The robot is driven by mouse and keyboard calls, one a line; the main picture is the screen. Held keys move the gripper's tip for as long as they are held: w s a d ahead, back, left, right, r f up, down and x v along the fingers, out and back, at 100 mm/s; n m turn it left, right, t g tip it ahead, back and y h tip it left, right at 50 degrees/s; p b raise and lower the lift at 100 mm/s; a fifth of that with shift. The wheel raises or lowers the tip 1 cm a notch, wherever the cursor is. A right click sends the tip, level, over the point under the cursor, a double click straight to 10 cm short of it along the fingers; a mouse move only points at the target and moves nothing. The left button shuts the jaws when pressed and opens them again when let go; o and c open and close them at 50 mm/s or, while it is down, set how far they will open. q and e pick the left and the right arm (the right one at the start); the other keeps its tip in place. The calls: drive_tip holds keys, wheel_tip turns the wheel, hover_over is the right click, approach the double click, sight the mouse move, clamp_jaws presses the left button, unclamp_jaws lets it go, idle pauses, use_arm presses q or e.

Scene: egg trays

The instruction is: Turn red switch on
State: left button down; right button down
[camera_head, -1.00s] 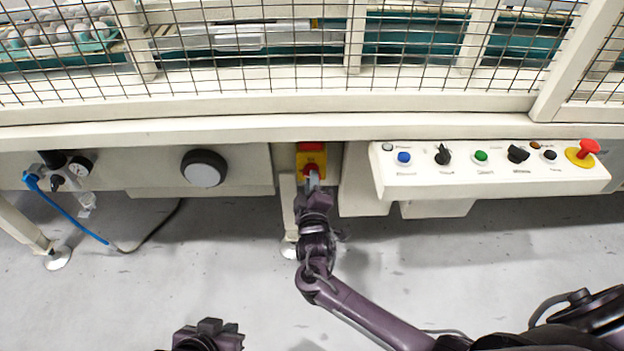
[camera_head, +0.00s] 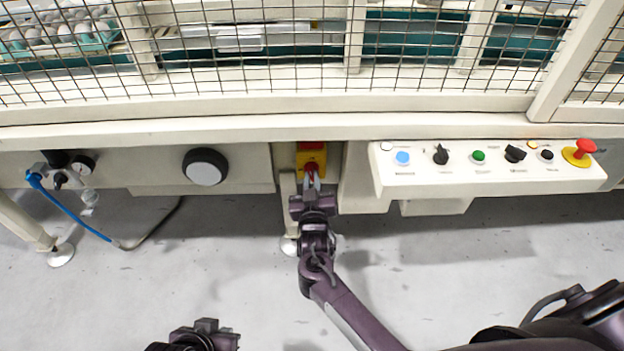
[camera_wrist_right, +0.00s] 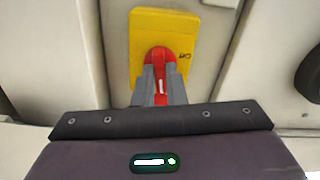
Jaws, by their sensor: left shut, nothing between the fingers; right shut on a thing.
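The red switch (camera_head: 311,167) is a rotary knob on a yellow plate (camera_head: 320,155) under the machine's front beam. The wrist view shows the red knob (camera_wrist_right: 159,55) upright on its yellow plate (camera_wrist_right: 184,22), with lettering to its right. My right gripper (camera_head: 312,182) is shut on the red knob, with a finger on each side of it; in the wrist view the fingers (camera_wrist_right: 160,84) cover its lower part. My left gripper (camera_head: 207,325) is shut and empty, low in the head view, well away from the switch.
A white control panel (camera_head: 480,181) with several buttons and a red emergency stop (camera_head: 585,147) is to the right. Its blue button (camera_head: 402,158) and small lamps look lit. Mesh guards close off above.

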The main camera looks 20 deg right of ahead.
drive_tip(key=shift+m, duration=1.1)
drive_tip(key=c, duration=1.5)
unclamp_jaws()
